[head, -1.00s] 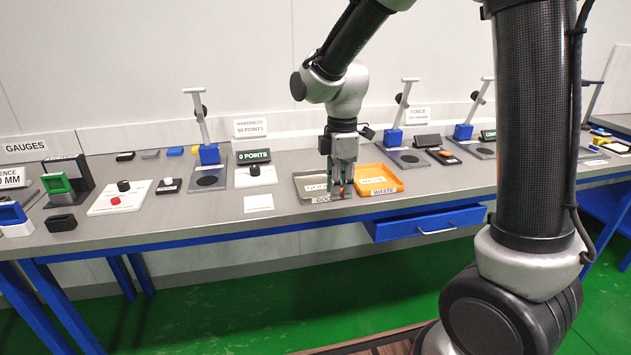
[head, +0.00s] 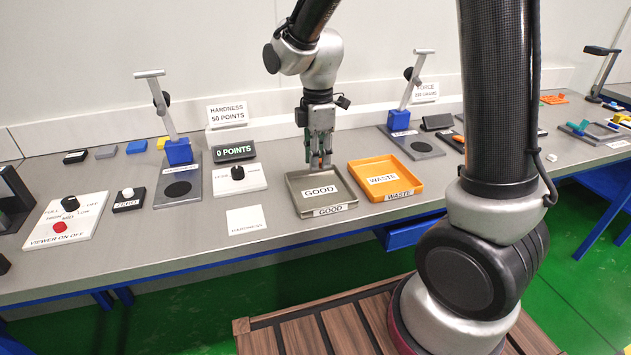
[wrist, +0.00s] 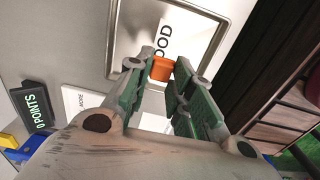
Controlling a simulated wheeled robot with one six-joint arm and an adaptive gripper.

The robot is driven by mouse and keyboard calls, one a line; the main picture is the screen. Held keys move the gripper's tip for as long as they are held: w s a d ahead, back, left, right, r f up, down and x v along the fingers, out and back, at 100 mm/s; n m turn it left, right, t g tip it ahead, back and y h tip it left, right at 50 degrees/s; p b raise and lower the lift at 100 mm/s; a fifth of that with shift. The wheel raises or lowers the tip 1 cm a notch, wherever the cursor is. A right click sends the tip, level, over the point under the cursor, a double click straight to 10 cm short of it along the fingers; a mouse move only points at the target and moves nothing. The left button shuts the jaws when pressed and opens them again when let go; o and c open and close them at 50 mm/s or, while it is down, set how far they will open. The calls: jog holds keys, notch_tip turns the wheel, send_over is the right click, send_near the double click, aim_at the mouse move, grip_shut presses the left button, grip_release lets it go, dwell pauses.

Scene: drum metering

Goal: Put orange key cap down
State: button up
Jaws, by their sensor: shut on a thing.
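The orange key cap (wrist: 162,69) shows in the wrist view between the fingertips of my gripper (wrist: 158,72). My gripper is shut on it. In the head view my gripper (head: 320,166) points down over the back part of the grey GOOD tray (head: 349,207). The cap is barely visible there at the fingertips. The GOOD tray also shows in the wrist view (wrist: 234,38), with its lettering behind the cap. I cannot tell whether the cap touches the tray floor.
The orange WASTE tray (head: 417,179) stands just right of the GOOD tray. To the left are a white knob panel (head: 262,178), a 0 POINTS display (head: 234,151) and a white HARDNESS card (head: 246,220). The table's front edge is close to the trays.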

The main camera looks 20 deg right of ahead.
aim_at(318, 192)
notch_tip(318, 192, down, 8)
jog(key=shift+r, duration=0.15)
dwell(0.3)
jog(key=o, duration=0.7)
